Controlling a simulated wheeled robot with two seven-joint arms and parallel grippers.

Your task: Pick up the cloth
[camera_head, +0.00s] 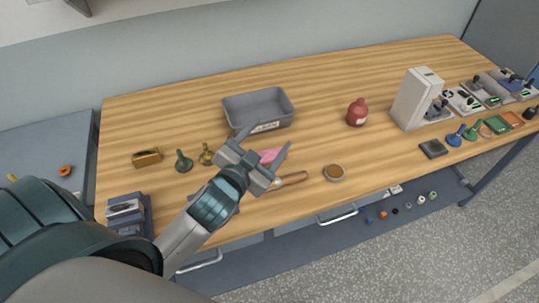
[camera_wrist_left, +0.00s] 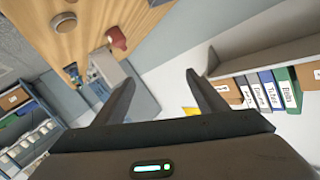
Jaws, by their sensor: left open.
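A small pink piece (camera_head: 269,155), which looks like the cloth, lies on the wooden table in front of the grey bin. My left gripper partly hides it in the head view. My left gripper (camera_head: 268,137) is open, and its fingers appear on either side of the pink piece in the picture. I cannot tell its height above the table. In the left wrist view the open gripper (camera_wrist_left: 160,76) has nothing between its fingers, and no cloth shows there. My right gripper is not in view.
A grey bin (camera_head: 230,112) stands behind the gripper. A wooden-handled tool (camera_head: 292,179), a round brown dish (camera_head: 334,173) and a red bottle (camera_head: 357,113) are to the right. Green (camera_head: 183,163) and olive (camera_head: 206,156) items stand left. The table (camera_head: 330,85) is clear at the back.

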